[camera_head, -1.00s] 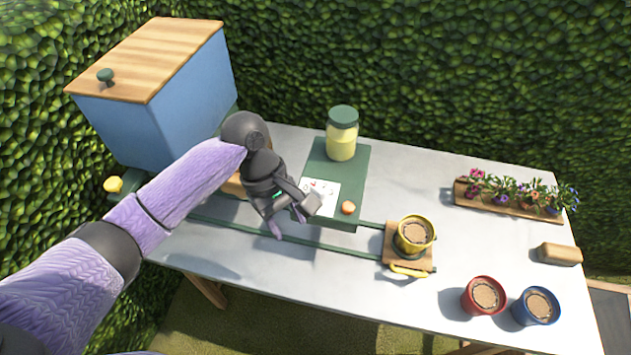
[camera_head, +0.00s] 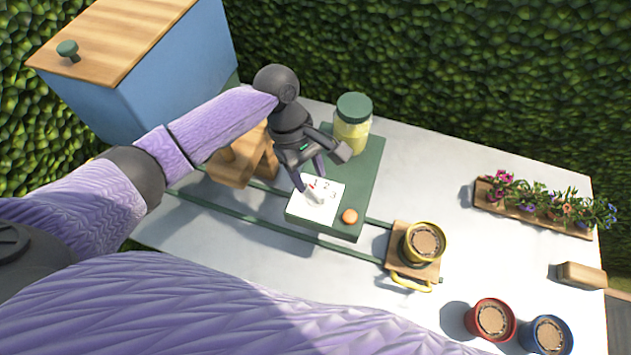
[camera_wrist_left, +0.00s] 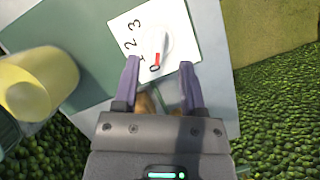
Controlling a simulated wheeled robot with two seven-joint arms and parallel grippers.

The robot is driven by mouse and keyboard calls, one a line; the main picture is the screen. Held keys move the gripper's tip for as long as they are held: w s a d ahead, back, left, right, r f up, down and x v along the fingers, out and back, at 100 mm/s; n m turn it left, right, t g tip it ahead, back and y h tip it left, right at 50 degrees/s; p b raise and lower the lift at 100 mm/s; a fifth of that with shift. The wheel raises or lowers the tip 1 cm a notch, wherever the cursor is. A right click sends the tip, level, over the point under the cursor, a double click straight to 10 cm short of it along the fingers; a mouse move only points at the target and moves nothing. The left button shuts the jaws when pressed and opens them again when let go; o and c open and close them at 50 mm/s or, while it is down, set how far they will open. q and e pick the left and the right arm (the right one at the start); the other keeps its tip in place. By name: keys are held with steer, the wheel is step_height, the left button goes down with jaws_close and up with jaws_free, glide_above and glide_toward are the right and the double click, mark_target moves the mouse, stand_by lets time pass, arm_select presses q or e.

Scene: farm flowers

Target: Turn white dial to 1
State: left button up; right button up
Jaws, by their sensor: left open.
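The white dial (camera_head: 314,195) sits on a white plate with printed numbers, on the green panel (camera_head: 368,190). In the left wrist view, the pale dial (camera_wrist_left: 170,45) lies just beyond the fingertips, with numbers 0, 1, 2 and 3 around it. A red mark shows beside the 0. My left gripper (camera_head: 309,172) is over the plate's far-left part, fingers pointing down. It is open, and its two fingers (camera_wrist_left: 160,66) are apart with nothing held between them. Whether a finger touches the dial cannot be told. My right gripper is out of view.
A yellow-filled jar (camera_head: 352,125) stands behind the plate, and an orange button (camera_head: 349,216) is beside it. A wooden block (camera_head: 238,165) is left of the gripper. A yellow pot (camera_head: 424,241) stands on a wooden carriage to the right. The table's right part has free room.

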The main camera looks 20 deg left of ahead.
mark_target(315, 190)
arm_select(q)
steer(key=x, duration=0.3)
steer(key=shift+w+f, duration=0.15)
steer(key=shift+d+f, duration=0.1)
steer(key=shift+f, duration=0.2)
jaws_close()
